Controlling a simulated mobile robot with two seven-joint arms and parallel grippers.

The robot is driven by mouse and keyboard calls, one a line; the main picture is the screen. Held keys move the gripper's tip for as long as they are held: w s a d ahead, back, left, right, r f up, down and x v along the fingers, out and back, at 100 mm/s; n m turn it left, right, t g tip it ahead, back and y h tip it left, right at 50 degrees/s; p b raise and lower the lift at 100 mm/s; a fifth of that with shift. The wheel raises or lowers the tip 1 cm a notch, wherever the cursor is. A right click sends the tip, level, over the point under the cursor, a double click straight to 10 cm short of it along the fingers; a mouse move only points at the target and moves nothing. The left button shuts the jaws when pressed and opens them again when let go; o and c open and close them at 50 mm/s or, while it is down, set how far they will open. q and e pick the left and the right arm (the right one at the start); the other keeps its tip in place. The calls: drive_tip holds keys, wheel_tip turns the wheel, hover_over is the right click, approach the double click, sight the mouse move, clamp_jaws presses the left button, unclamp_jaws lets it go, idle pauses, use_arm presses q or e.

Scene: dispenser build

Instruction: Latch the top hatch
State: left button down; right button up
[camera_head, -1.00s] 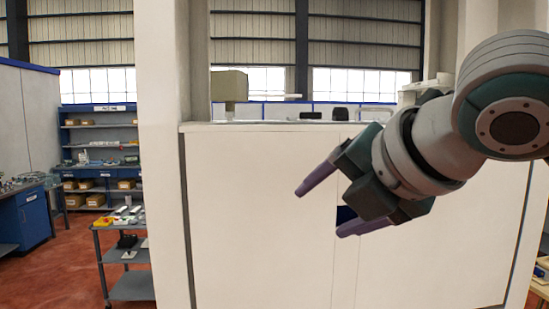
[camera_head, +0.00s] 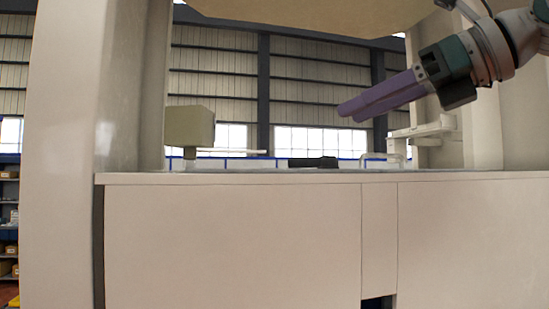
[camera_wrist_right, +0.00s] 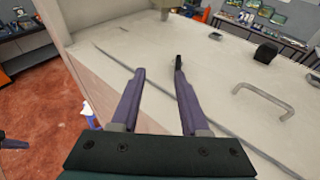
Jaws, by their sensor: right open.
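The white dispenser cabinet (camera_head: 230,240) fills the lower part of the head view. Its flat top is seen nearly edge-on there. My right gripper (camera_head: 346,109) is open and empty, apparently above the cabinet top. In the right wrist view its two purple fingers (camera_wrist_right: 159,68) are apart.
A black block (camera_wrist_right: 265,53) stands on the top, and a beige box (camera_head: 190,127) is at its left in the head view. A pale post (camera_head: 90,90) rises at the left. A tan surface (camera_head: 310,14) overhangs. Red floor (camera_wrist_right: 40,115) shows beside the cabinet.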

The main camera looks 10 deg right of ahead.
drive_tip(key=d+h, duration=0.1)
drive_tip(key=w+d+f+m+h, duration=0.1)
drive_tip(key=shift+w+d+f, duration=0.15)
drive_tip(key=shift+d+f, duration=0.15)
drive_tip(key=shift+d, duration=0.05)
use_arm(q)
drive_tip(key=shift+w+d+r+p, duration=0.1)
drive_tip(key=shift+w+r+p, duration=0.1)
drive_tip(key=shift+r+p, duration=0.4)
drive_tip(key=shift+w+d+r+p, duration=0.1)
drive_tip(key=shift+w+r+p, duration=0.05)
drive_tip(key=shift+r+p, duration=0.35)
use_arm(e)
drive_tip(key=x, duration=0.9)
drive_tip(key=shift+w+a+f, duration=0.1)
drive_tip(key=shift+a+f, duration=0.05)
drive_tip(key=shift+f, duration=0.1)
use_arm(q)
drive_tip(key=shift+a, duration=0.1)
drive_tip(key=shift+a, duration=0.1)
use_arm(e)
clamp_jaws()
